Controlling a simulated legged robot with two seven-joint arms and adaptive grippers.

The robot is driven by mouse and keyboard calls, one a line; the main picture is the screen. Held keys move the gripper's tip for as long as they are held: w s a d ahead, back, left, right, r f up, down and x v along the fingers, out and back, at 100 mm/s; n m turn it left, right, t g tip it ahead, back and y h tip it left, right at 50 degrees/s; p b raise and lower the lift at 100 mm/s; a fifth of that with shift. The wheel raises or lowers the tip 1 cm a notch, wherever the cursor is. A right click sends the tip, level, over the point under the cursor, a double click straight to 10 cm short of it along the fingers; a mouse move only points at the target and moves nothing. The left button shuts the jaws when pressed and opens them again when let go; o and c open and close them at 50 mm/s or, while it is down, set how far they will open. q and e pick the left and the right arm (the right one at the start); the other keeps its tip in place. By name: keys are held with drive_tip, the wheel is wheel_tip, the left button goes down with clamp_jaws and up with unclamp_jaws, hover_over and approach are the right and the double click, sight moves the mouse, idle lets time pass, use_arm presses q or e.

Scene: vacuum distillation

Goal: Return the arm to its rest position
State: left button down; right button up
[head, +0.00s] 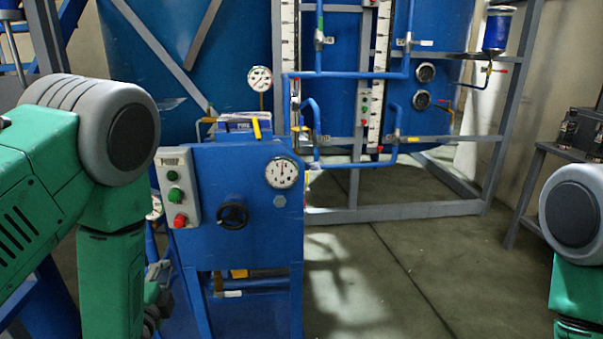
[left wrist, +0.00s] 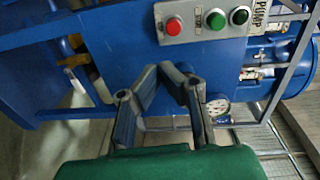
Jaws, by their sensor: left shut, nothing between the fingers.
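My left arm (head: 100,200), green with grey joints, comes in from the left in the head view, bent at the elbow with its forearm hanging down. My left gripper (head: 154,305) shows only partly there, low behind the forearm and left of the blue pump cabinet's legs. In the left wrist view the left gripper (left wrist: 164,72) has its dark fingers shut with nothing between them, in front of the blue cabinet and below the pump control box. My right arm (head: 575,225) shows only in part at the right edge; its gripper is out of view.
The blue pump cabinet (head: 240,225) stands close to my left arm, with a grey control box (head: 177,187), a black handwheel (head: 232,214) and a gauge (head: 282,173). Large blue tanks and pipes stand behind. The floor (head: 400,275) between cabinet and right arm is clear.

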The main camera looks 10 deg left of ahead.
use_arm(q)
drive_tip(key=s+d+f+n+g+h+p, duration=0.1)
drive_tip(key=s+d+f+n+g+p, duration=0.1)
drive_tip(key=s, duration=0.8)
drive_tip(key=s+d+f+n+g+h+p, duration=0.1)
drive_tip(key=s+d+f+n+g+p, duration=0.2)
drive_tip(key=s+f+n+g, duration=0.3)
drive_tip(key=s+d+f+n+g+h+p, duration=0.1)
drive_tip(key=s+f+n+g+p, duration=0.3)
drive_tip(key=s, duration=1.1)
drive_tip(key=d+n+g, duration=0.1)
drive_tip(key=n+g, duration=0.1)
drive_tip(key=g, duration=0.2)
drive_tip(key=shift+s+d+f+h, duration=0.15)
drive_tip(key=shift+d+h, duration=0.05)
drive_tip(key=shift+h, duration=0.2)
drive_tip(key=shift+a, duration=0.1)
